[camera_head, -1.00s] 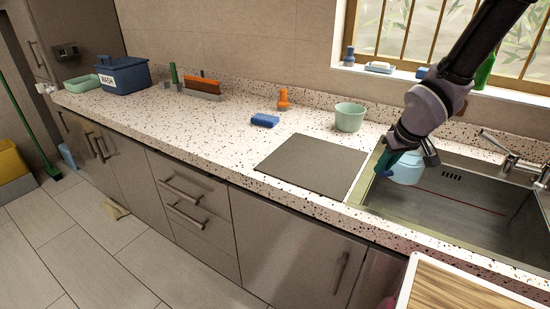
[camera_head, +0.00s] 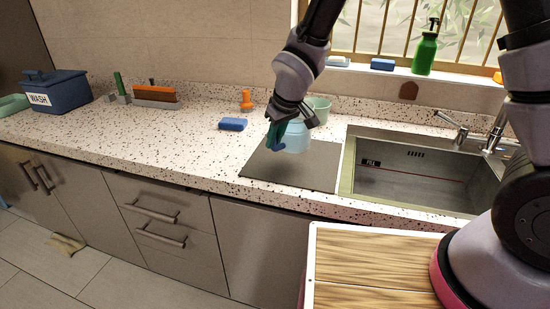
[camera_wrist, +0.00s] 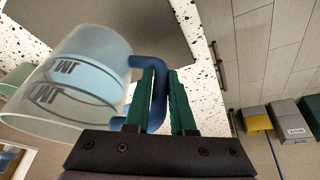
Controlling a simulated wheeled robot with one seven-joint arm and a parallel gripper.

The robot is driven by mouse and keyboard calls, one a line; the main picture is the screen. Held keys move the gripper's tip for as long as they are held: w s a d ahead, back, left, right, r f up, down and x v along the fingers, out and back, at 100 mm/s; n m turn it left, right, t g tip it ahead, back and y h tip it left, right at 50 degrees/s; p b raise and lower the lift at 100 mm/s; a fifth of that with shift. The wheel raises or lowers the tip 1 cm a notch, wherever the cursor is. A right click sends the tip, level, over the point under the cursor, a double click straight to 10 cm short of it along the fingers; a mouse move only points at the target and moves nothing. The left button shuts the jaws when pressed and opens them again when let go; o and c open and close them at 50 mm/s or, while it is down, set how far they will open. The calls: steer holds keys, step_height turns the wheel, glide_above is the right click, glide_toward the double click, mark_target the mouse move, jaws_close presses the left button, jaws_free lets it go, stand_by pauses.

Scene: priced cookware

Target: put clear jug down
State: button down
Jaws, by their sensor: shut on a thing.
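The clear jug (camera_head: 297,139), pale blue with dark lettering, is above the grey mat (camera_head: 262,168) left of the sink. I cannot tell whether its base touches the mat. My gripper (camera_head: 277,132), with green fingers, is shut on the jug's blue handle. In the wrist view the jug (camera_wrist: 75,85) fills the left side, with light blue showing inside it. There the green fingers of my gripper (camera_wrist: 163,85) stand on both sides of the handle.
A mint cup (camera_head: 320,107) stands just behind the jug. A blue sponge (camera_head: 232,124) and an orange item (camera_head: 246,101) are to the left. The sink (camera_head: 420,180) is to the right. A wooden board (camera_head: 370,265) is in front. The counter further left has free room.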

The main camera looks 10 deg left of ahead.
steer(key=shift+f, duration=3.1)
steer(key=shift+f, duration=0.15)
steer(key=c, duration=0.8)
jaws_free()
steer(key=shift+o, duration=0.2)
